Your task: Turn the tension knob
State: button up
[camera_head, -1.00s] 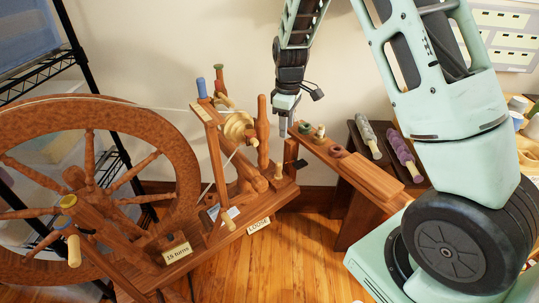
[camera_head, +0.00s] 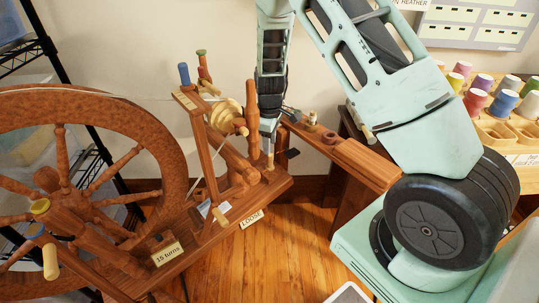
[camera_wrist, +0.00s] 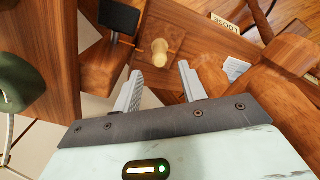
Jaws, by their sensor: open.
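The spinning wheel (camera_head: 140,110) stands on the left, with its large drive wheel at the far left. A small pale wooden knob (camera_wrist: 160,50) shows on the end of the wheel's wooden base in the wrist view. It lies just beyond and between the open fingertips of my gripper (camera_wrist: 158,80), and I see nothing held. In the head view my gripper (camera_head: 268,142) points down at the right end of the base, and the knob shows as a pale peg (camera_head: 270,161) just below it. A label reading LOOSE (camera_head: 251,218) is on the base's front edge.
A wooden bench (camera_head: 360,165) with small bobbins adjoins the base on the right. A black tab (camera_wrist: 119,17) sits left of the knob in the wrist view. Colored spools (camera_head: 505,100) stand in a rack at the far right. Wooden floor in front is clear.

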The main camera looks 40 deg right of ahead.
aim_at(270, 161)
jog(key=shift+f+b, duration=0.4)
jog(key=shift+f, duration=1.85)
grip_shut()
jog(key=shift+r, duration=0.1)
jog(key=shift+r+m+p, duration=0.1)
jog(key=shift+m+p, duration=0.8)
jog(key=shift+m, duration=0.1)
jog(key=shift+m+p, duration=1.1)
jog(key=shift+m, duration=0.8)
